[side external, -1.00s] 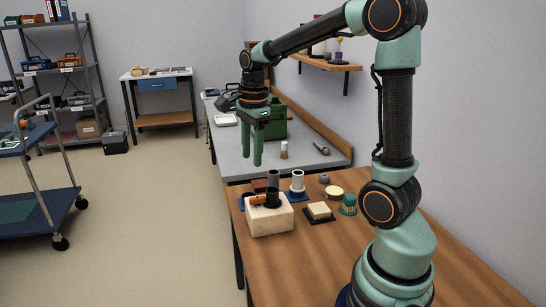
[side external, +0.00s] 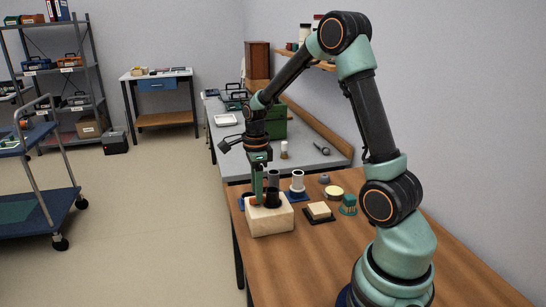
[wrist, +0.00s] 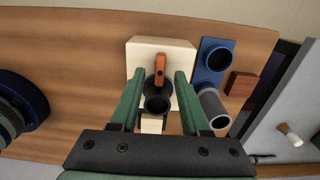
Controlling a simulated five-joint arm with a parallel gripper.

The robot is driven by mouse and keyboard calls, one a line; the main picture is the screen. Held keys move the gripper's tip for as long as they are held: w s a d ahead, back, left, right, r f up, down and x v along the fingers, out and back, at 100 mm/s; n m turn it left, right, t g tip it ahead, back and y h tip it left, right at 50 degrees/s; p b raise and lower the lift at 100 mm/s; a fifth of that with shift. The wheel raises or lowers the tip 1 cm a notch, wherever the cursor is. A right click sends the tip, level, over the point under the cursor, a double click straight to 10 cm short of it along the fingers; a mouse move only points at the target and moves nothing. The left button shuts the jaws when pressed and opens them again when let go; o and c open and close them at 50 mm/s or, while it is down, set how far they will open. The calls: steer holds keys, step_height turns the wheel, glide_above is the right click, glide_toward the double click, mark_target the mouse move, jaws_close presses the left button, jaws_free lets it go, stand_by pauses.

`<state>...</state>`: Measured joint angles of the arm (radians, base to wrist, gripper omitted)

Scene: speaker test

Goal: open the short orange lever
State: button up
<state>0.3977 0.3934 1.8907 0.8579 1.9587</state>
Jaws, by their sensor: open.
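The short orange lever (wrist: 160,70) runs out from a black round fitting (wrist: 157,100) on a cream block (wrist: 182,50). In the wrist view it points towards the top of the picture. In the side view the block (side external: 272,221) stands at the near left of the wooden table, and the lever is largely hidden behind my fingers. My gripper (wrist: 160,74) is open and points down, with one green finger on each side of the lever. A gap shows between the lever and both fingers in the wrist view. My gripper (side external: 259,199) is low over the block.
A yellow disc (side external: 334,191), a pale block on a dark base (side external: 319,210) and a teal ribbed piece (side external: 348,204) lie to the right. The front of the wooden table (side external: 310,265) is clear.

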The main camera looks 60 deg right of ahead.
steer(key=shift+f, duration=0.95)
jaws_close()
